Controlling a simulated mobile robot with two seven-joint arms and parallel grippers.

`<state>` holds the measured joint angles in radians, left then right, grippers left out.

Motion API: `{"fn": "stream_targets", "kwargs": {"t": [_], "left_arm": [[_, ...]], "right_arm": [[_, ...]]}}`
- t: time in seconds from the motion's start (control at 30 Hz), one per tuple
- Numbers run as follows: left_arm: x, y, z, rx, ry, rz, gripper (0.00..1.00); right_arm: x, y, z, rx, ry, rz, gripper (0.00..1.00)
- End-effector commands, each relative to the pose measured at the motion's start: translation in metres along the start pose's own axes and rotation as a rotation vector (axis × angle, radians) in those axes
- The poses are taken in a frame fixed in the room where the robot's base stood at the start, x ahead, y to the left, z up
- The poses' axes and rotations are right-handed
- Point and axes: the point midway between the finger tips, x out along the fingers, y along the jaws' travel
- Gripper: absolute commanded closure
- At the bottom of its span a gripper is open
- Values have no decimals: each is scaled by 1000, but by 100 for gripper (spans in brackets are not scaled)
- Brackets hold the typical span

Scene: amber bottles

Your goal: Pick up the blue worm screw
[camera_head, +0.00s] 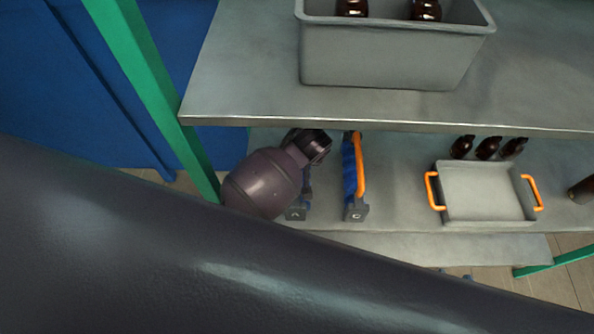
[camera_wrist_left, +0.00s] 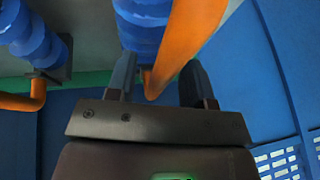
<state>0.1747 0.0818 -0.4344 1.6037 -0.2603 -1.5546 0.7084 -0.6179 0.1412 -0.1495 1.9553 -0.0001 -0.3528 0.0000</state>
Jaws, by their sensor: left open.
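Two blue worm screws with orange bars are on the lower shelf. One (camera_head: 349,170), above a foot marked C, shows clearly in the head view. The other (camera_head: 306,182) is mostly hidden behind my left arm, left of it. In the left wrist view, one blue worm screw (camera_wrist_left: 142,22) is straight ahead of my left gripper (camera_wrist_left: 158,70), which is open. Its orange bar (camera_wrist_left: 188,35) reaches down between the two fingers; I cannot tell whether they touch it. The other blue worm screw (camera_wrist_left: 30,42) is at the left. My right gripper is not in view.
A grey tray (camera_head: 487,192) with orange handles and several dark bottles (camera_head: 487,148) are to the right. A green post (camera_head: 150,85) stands at the left.

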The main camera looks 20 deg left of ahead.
Motion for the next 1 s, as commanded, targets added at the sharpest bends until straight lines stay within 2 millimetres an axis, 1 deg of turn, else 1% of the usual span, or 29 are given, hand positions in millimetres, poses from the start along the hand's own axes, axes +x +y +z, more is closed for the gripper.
{"fn": "stream_targets", "kwargs": {"t": [0.1, 0.27, 0.37, 0.5, 0.6, 1.0], "left_arm": [[3, 0, 0, 0, 0, 0, 52], [3, 0, 0, 0, 0, 0, 52], [3, 0, 0, 0, 0, 0, 65], [3, 0, 0, 0, 1, 0, 86], [3, 0, 0, 0, 0, 0, 100], [0, 0, -3, -2, 6, 3, 100]], "right_arm": [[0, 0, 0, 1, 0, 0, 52], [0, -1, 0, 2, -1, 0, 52], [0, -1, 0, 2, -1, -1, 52], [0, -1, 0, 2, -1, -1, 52], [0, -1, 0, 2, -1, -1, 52], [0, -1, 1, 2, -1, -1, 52]]}}
